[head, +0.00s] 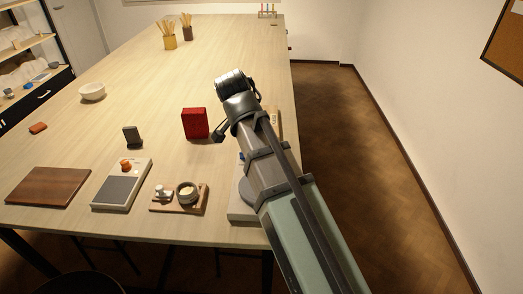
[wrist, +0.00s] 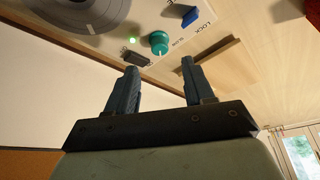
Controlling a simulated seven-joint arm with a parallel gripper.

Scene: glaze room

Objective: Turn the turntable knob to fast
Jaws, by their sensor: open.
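The turntable's light panel (wrist: 175,18) and grey round platter (wrist: 85,12) show at the top of the wrist view. A teal round knob (wrist: 159,43) with a pale pointer mark sits on the panel, with a label that seems to read SLOW beside it. My gripper (wrist: 157,66) is open and empty; its two dark fingers are apart, and the knob appears between and beyond their tips. I see no contact. In the head view the turntable base (head: 236,207) is mostly hidden behind my arm, and the knob is hidden.
A blue lever (wrist: 189,17) marked LOCK is close to the knob, with a lit green lamp (wrist: 132,41) on its other side. In the head view a red box (head: 195,123), a small wooden tray (head: 162,208) and a scale-like device (head: 118,190) stand left of my arm.

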